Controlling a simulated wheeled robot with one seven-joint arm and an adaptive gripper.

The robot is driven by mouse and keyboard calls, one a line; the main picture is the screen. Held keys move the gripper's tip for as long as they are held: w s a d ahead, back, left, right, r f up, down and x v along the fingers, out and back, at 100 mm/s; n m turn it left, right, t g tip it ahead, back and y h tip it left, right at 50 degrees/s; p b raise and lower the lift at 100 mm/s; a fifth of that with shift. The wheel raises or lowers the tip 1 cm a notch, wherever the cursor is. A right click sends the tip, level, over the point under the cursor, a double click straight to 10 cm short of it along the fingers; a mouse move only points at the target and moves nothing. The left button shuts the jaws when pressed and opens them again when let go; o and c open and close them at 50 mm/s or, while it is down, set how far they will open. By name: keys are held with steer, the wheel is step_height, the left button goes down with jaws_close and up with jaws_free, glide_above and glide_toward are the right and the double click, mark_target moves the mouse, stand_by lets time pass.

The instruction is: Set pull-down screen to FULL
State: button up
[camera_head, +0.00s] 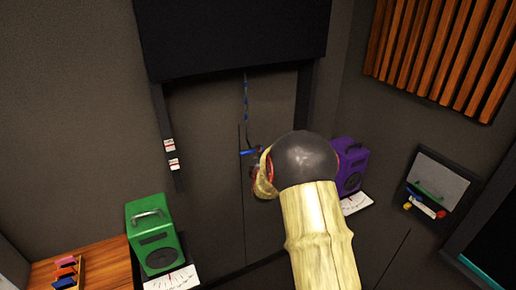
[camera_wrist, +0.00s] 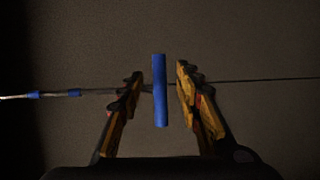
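The dark pull-down screen (camera_head: 235,38) hangs at the top of the head view, its lower edge above the middle of the wall. A cord with blue bands (camera_head: 246,98) hangs from it to a blue bar handle (camera_head: 248,152). My gripper (camera_head: 261,168) is beside the handle, partly hidden by my arm. In the wrist view my gripper (camera_wrist: 160,78) is open, and the blue handle (camera_wrist: 160,92) appears between its fingers with gaps on both sides. I cannot tell how deep between them it is. The cord (camera_wrist: 55,94) runs in from the left.
A green speaker-like box (camera_head: 155,235) stands lower left. A purple one (camera_head: 350,166) stands right behind my arm. A wall panel (camera_head: 438,188) is farther right.

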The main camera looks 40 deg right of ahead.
steer(key=x, duration=0.5)
steer(key=shift+w+d+f, duration=0.1)
steer(key=shift+w+d, duration=0.1)
steer(key=shift+w, duration=0.05)
steer(key=shift+c, duration=0.8)
jaws_close()
